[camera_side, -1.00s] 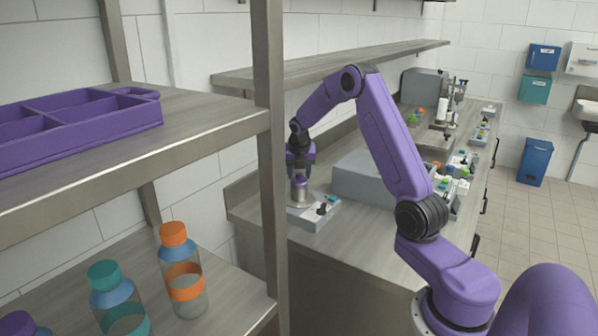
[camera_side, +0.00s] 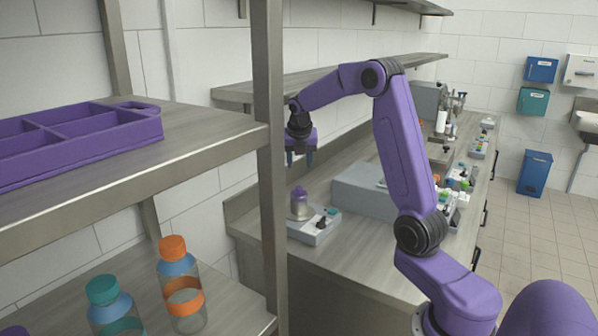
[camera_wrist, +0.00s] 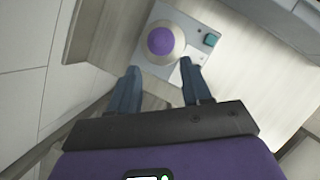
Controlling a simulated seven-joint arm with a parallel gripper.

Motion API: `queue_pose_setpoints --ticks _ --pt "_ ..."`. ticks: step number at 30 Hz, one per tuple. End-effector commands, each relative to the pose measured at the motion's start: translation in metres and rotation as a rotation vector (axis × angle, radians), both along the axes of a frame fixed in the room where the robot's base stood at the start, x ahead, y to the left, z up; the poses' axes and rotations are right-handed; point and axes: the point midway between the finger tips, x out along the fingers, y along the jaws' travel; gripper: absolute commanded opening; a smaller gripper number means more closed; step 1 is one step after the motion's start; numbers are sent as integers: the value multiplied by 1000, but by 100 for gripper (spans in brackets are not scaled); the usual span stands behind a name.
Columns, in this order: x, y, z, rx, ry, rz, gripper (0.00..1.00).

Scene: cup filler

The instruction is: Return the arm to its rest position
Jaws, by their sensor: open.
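My gripper (camera_side: 301,158) is open and empty, pointing down above the left end of the steel counter. In the wrist view its two fingers (camera_wrist: 160,82) are spread apart with nothing between them. Below it, a metal vessel with a purple top (camera_side: 299,203) stands on a small grey device (camera_side: 318,227) with dark knobs. There is a clear gap between the fingertips and the vessel. In the wrist view the vessel's round purple top (camera_wrist: 161,41) shows just beyond the fingers, beside a teal button on the device.
A steel shelf post (camera_side: 268,150) stands in the left foreground. A wall shelf (camera_side: 330,80) runs behind my gripper. A grey box (camera_side: 362,190) sits on the counter to the right. A purple tray (camera_side: 80,145) and several capped bottles (camera_side: 183,290) stand on the left shelves.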

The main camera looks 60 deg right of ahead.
Motion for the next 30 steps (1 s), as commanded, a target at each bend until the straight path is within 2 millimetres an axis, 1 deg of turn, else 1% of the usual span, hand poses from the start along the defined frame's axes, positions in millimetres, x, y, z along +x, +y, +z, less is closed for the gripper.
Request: queue_pose_setpoints --ticks 2,6,19,22,23,26,29,30 --pt "-1 3 7 -1 -3 1 48" --pt "-3 4 12 1 -1 0 48" --pt "-3 4 12 0 0 -1 48" --pt "-4 8 11 8 -1 -9 48" --pt "-4 11 11 15 -2 -18 48" --pt "-7 30 7 56 -2 -70 48" --pt "-15 59 1 118 2 -159 48" --pt "-19 73 -2 147 5 -205 48"
